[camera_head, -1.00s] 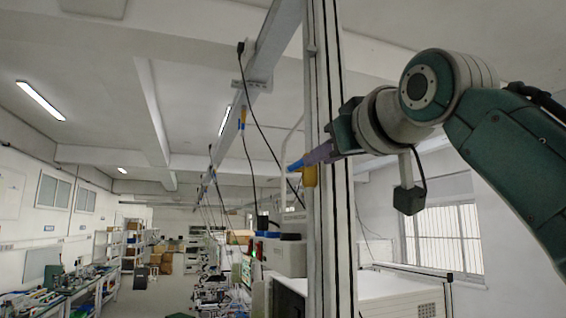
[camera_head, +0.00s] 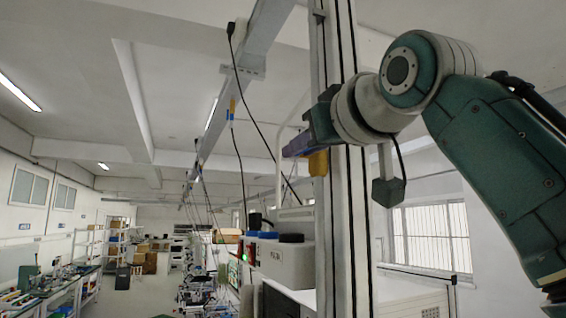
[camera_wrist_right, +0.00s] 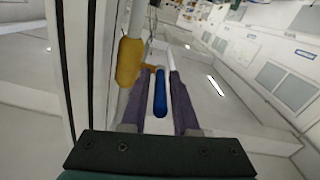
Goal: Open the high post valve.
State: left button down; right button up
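My right gripper (camera_head: 299,146) is at the upright post in the head view, its purple fingers pointing left. In the right wrist view, the blue valve handle (camera_wrist_right: 160,95) lies lengthwise between the two spread fingers (camera_wrist_right: 165,95). A narrow gap shows on its right side; contact on the left is unclear. The yellow valve part (camera_wrist_right: 130,62) is left of the fingers on a pale pipe, and also shows just under the gripper in the head view (camera_head: 318,163). The fingers hide most of the handle in the head view. My left gripper is not in view.
The tall metal post (camera_head: 340,230) stands right behind the gripper. A grey box (camera_head: 287,263) with dark and blue lids is below. A ceiling rail (camera_head: 262,40) with hanging cables runs left of the post. Free air lies left of the fingers.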

jog(key=shift+s, duration=0.15)
grip_shut()
dwell(1.2)
